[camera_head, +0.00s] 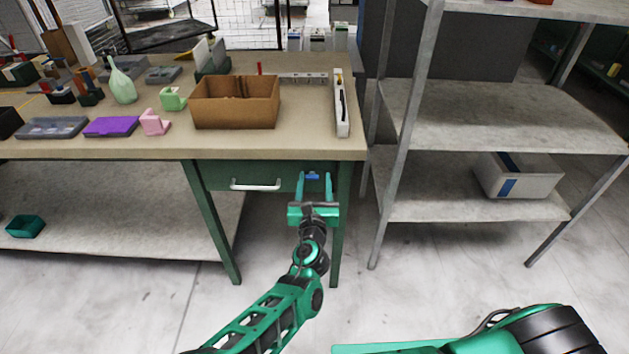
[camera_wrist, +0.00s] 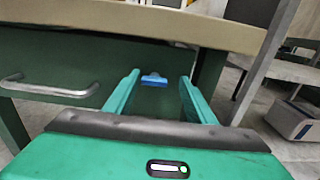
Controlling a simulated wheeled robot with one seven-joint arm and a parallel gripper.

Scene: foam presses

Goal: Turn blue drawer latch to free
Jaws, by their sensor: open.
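The blue drawer latch (camera_head: 312,175) is on the right part of the green drawer front (camera_head: 222,171), just under the table edge. In the wrist view the latch (camera_wrist: 154,79) shows as a small blue piece lying roughly crosswise. My gripper (camera_head: 314,176) is open in front of it, with one finger to each side of the latch. In the wrist view my gripper (camera_wrist: 158,80) also frames the latch, with clear space on both sides. I cannot tell how far the fingertips are from the drawer front.
A silver drawer handle (camera_head: 256,185) is left of the latch. The tabletop (camera_head: 300,143) overhangs above, carrying a cardboard box (camera_head: 236,127) and other items. A table leg (camera_head: 341,210) stands close on the right, with a metal shelf (camera_head: 470,208) beyond it.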

